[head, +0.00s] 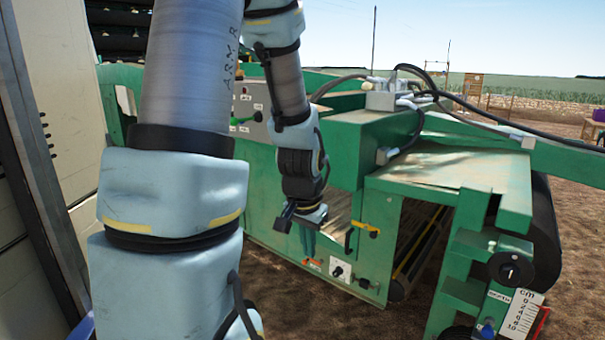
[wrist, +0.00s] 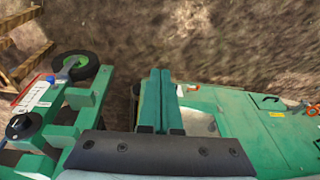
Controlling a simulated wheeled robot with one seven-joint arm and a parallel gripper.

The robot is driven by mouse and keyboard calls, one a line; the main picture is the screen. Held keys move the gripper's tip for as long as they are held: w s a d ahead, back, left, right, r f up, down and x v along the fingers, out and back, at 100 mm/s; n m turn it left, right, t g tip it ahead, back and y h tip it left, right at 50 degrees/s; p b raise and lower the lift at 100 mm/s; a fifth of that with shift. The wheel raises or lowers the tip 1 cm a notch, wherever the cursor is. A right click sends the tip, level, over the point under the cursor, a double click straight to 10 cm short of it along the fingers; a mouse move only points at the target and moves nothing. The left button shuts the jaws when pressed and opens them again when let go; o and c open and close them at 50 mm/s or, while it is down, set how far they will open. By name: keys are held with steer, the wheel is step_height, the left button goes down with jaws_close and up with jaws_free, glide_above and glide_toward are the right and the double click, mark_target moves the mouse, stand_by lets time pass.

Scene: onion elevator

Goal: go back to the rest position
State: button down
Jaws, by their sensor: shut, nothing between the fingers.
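My gripper (head: 308,240) hangs at the end of my arm in the head view, pointing down in front of the green machine (head: 465,185). In the wrist view its two green fingers (wrist: 159,85) lie side by side, shut with nothing between them. The fingers are over or beside the machine's edge, with brown soil beyond them. I cannot tell the exact gap between the fingers and the machine. My upper arm covers much of the left of the head view.
The machine carries a yellow handle (head: 364,227), a black knob (head: 338,270), a grey control panel (head: 248,112) and a centimetre scale (head: 520,312). Black cables (head: 440,95) run over its top. A pale panel (head: 60,110) stands at the left. Bare soil (head: 300,310) lies in front.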

steer(key=s+a+r+n+p, duration=0.1)
steer(key=s+a+r+n, duration=0.45)
steer(key=a, duration=0.25)
steer(key=w+d+p+v, duration=0.1)
steer(key=w+p+v, duration=0.2)
steer(key=p+v, duration=1.2)
steer(key=shift+r+g+y+p, duration=0.3)
steer(key=shift+r+g+p, duration=0.1)
steer(key=shift+r+p, duration=0.4)
steer(key=shift+s+f, duration=0.1)
steer(key=shift+f, duration=0.05)
